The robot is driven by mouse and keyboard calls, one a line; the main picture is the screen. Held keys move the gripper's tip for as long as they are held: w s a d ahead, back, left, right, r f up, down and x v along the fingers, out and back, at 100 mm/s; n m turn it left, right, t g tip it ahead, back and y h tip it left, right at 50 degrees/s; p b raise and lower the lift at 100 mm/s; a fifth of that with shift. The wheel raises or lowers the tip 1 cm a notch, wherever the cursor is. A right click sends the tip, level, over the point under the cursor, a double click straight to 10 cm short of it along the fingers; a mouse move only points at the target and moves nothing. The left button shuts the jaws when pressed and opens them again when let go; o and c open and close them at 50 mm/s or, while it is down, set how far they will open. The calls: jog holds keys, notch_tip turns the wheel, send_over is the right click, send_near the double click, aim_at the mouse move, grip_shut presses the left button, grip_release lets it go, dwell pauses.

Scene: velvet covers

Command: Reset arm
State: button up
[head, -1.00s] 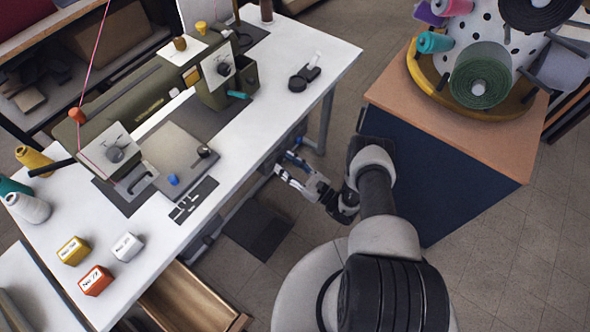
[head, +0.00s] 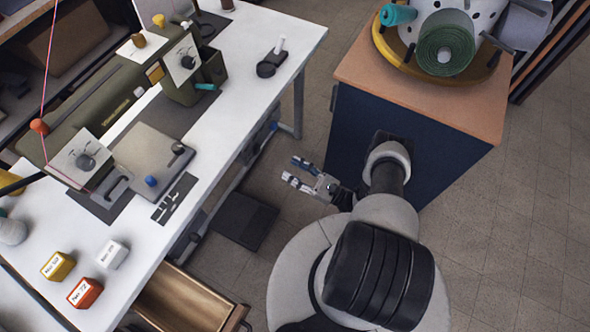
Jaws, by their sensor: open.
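My gripper (head: 291,171) is in the middle of the head view, low between the white sewing table and the blue cabinet. Its two fingers point left and stand apart, with nothing between them. My arm is folded down close over my base. The gripper touches neither the table nor the cabinet as far as this view shows.
The white table (head: 232,103) on the left holds a green sewing machine (head: 118,108) and small yellow, orange and white boxes. A drawer (head: 190,303) stands open beneath it. The blue cabinet (head: 385,125) carries a spool rack. Floor is clear at right.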

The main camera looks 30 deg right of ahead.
dwell(0.3)
jog(key=w+a+r+n+g+y, duration=0.1)
jog(key=a+r+n+g, duration=0.3)
jog(key=r+n+g, duration=0.75)
jog(key=w+a+r+n+g+y, duration=0.1)
jog(key=a+r+n+g, duration=0.35)
jog(key=r, duration=1.35)
jog(key=s+d+r+n+t+h, duration=0.1)
jog(key=s+r+n+t+h, duration=0.3)
jog(key=s+r+n+h, duration=0.8)
jog(key=shift+s+d+r+n+h, duration=0.35)
jog(key=shift+s+r+h, duration=0.75)
jog(key=shift+s+r, duration=2.35)
jog(key=shift+s+f, duration=0.55)
jog(key=shift+f, duration=0.05)
jog(key=shift+c, duration=0.2)
